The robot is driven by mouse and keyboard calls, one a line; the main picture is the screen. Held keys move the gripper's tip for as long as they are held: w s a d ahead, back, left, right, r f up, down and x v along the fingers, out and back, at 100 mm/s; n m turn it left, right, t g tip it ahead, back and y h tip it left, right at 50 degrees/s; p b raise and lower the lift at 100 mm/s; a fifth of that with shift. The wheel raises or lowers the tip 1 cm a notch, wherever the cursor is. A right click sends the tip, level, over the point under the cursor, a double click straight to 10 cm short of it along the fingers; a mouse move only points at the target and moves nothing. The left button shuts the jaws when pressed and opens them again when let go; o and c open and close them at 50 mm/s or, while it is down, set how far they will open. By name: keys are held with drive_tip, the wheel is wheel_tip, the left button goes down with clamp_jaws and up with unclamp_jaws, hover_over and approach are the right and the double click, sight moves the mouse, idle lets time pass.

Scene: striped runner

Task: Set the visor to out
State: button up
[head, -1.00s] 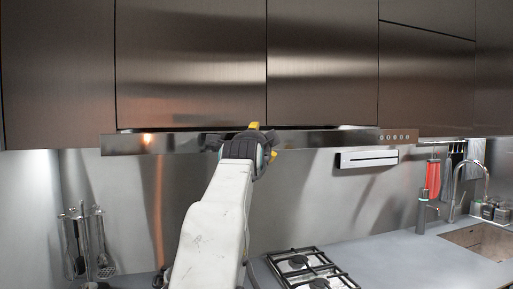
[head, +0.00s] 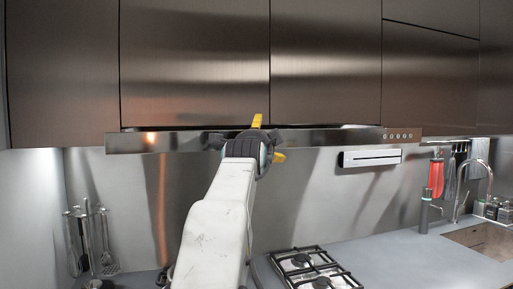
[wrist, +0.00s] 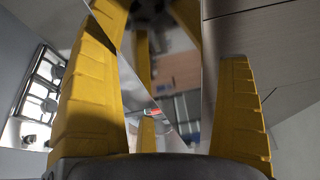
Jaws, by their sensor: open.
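The visor (head: 180,141) is the long, shiny steel strip of the hood below the wall cabinets in the head view. A dark gap shows along its top edge, and a row of small round controls sits at its right end. My gripper (head: 268,138) is in front of the strip near its middle, with one yellow finger above it and one below. In the wrist view the open fingers stand on either side of the visor's mirror-like face (wrist: 175,72), which reflects them. Nothing is clamped, and I cannot tell whether a finger touches it. My wrist hides part of the strip.
Brown metal cabinets (head: 195,65) are above the visor. Below are a gas hob (head: 310,265) and a grey worktop (head: 390,250). Hanging utensils (head: 95,240) are at left. A white wall unit (head: 370,157) and a sink (head: 485,240) are at right.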

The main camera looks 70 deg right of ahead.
drive_tip(key=v, duration=1.1)
drive_tip(key=shift+a, duration=0.35)
idle(0.5)
